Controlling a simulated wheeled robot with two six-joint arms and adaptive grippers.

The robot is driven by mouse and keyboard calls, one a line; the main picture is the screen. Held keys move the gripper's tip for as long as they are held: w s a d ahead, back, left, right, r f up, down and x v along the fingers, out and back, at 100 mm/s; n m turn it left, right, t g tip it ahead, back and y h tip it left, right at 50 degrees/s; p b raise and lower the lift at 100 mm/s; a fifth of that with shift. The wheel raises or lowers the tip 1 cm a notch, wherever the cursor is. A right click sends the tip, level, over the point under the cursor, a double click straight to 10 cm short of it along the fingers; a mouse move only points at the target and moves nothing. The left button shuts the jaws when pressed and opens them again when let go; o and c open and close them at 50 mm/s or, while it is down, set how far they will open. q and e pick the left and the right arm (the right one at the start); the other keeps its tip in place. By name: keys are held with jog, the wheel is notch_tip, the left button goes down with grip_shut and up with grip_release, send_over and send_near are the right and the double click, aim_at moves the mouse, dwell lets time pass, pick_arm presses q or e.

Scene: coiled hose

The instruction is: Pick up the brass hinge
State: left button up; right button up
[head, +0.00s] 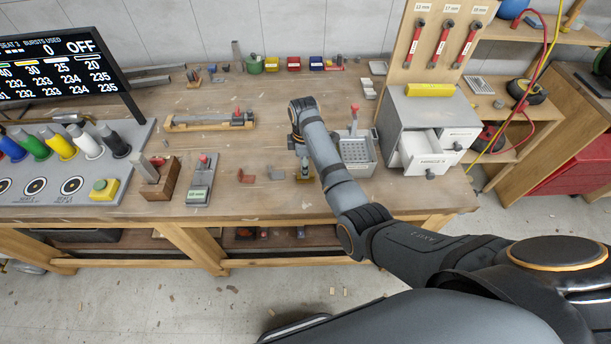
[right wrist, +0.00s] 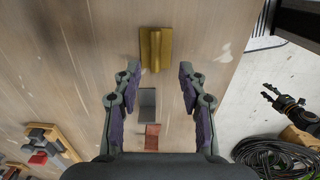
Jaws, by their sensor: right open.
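The brass hinge (right wrist: 156,48) lies on the wooden bench, just ahead of the fingertips of my right gripper (right wrist: 160,68) in the right wrist view. The two fingers are spread apart with nothing between their tips. In the head view, the right gripper (head: 303,160) points down over the bench near its front edge. A piece of the brass hinge (head: 306,177) shows below it, partly hidden by it. My left gripper (right wrist: 272,93) shows small at the right of the right wrist view, away from the bench, its fingers apart; the head view does not show it.
A grey hinge (right wrist: 147,103) and a copper-red hinge (right wrist: 152,136) lie in line with the brass one. A grey bin (head: 358,150) and a drawer cabinet (head: 410,115) stand to the right. A grey device (head: 201,185) stands to the left. A black coiled hose (right wrist: 280,155) lies off the bench.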

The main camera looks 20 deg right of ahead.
jog(key=f, duration=0.4)
jog(key=shift+w+d+f+p, duration=0.25)
jog(key=shift+d+f+p, duration=0.05)
jog(key=shift+f, duration=0.05)
grip_shut()
